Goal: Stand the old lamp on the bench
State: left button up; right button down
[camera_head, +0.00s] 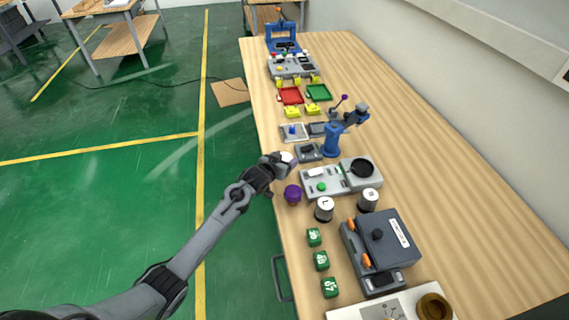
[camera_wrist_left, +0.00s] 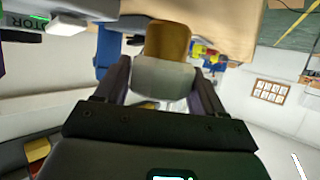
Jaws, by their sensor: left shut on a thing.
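My left gripper (camera_head: 280,164) is over the near left edge of the wooden bench (camera_head: 440,160). It is shut on a small pale piece (camera_head: 288,157), mostly hidden by the fingers in the head view. In the left wrist view this piece, which looks like the old lamp (camera_wrist_left: 165,77), has a rounded grey-white part and an amber-brown part. It sits between the two dark fingers of the gripper (camera_wrist_left: 162,70). Whether it touches anything else cannot be told. My right gripper is not in view.
A purple round-topped item (camera_head: 292,193) stands close to the gripper at the bench edge. A grey panel unit (camera_head: 342,178) and a blue stand (camera_head: 333,141) are to its right. White cylinders (camera_head: 324,209), green cubes (camera_head: 321,261) and a dark machine (camera_head: 378,243) stand nearer. The bench's right side is clear.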

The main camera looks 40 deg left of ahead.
pick_arm(q)
jog(key=shift+f, duration=0.85)
jog(key=shift+f, duration=0.1)
jog(key=o, duration=1.1)
jog(key=shift+c, duration=0.2)
jog(key=shift+s+d+r, duration=0.1)
jog(key=shift+s+r, duration=0.15)
jog(key=shift+r, duration=0.05)
jog(key=p+v, duration=0.2)
jog(key=v, duration=0.9)
jog(key=shift+s, duration=0.25)
jog(key=shift+r, duration=0.1)
